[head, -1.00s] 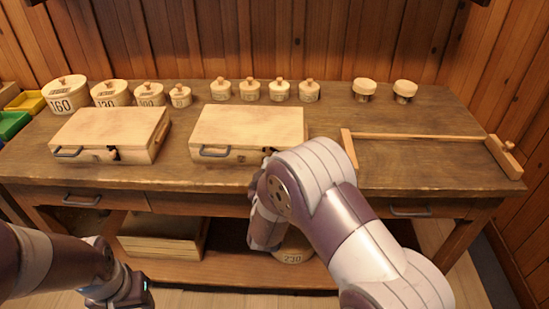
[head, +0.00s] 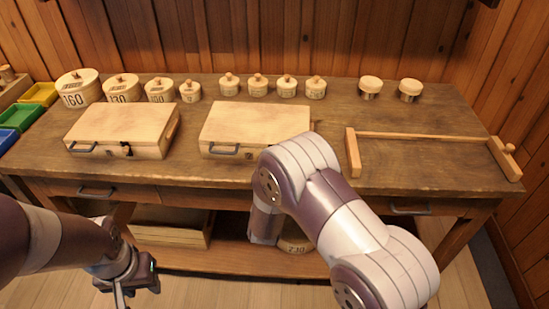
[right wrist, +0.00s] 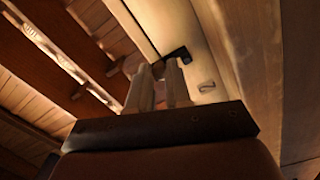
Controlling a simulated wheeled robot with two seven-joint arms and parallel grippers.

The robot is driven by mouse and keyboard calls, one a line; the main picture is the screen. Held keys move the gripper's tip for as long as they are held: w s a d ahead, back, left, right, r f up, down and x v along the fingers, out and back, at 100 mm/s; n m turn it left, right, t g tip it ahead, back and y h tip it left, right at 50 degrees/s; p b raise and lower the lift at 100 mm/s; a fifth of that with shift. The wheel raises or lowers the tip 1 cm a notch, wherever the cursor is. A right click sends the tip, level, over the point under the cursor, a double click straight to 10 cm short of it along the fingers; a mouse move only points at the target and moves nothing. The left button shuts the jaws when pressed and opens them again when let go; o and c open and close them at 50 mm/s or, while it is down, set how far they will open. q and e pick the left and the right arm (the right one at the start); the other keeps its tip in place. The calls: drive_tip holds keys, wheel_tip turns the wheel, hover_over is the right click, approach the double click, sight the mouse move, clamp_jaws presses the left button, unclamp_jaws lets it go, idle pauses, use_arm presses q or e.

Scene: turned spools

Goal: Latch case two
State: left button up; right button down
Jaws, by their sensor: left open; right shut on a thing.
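Two pale wooden cases lie closed on the workbench: a left case (head: 118,122) with a dark latch (head: 127,149) on its front, and a right case (head: 252,120) with a grey handle (head: 224,150). My right arm hides the right end of that case's front, and the right gripper is hidden in the head view. In the right wrist view my right gripper (right wrist: 160,82) is shut at a pale case front (right wrist: 212,68), by a small black fitting (right wrist: 178,54). What it grips, apparently the latch, is mostly hidden. My left gripper (head: 125,288) is open and empty, low in front of the bench.
Several lidded canisters (head: 122,88) line the back of the workbench (head: 330,175). A wooden frame with a rail (head: 425,136) stands at right. Coloured bins (head: 22,115) are at far left. Drawer handles (head: 97,192) face front. A crate (head: 165,235) sits on the lower shelf.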

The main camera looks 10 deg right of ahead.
idle(0.3)
drive_tip(key=c, duration=1.1)
unclamp_jaws()
drive_tip(key=shift+o, duration=0.2)
drive_tip(key=shift+s, duration=0.1)
drive_tip(key=v, duration=1.2)
drive_tip(key=shift+s, duration=0.25)
drive_tip(key=shift+a, duration=0.1)
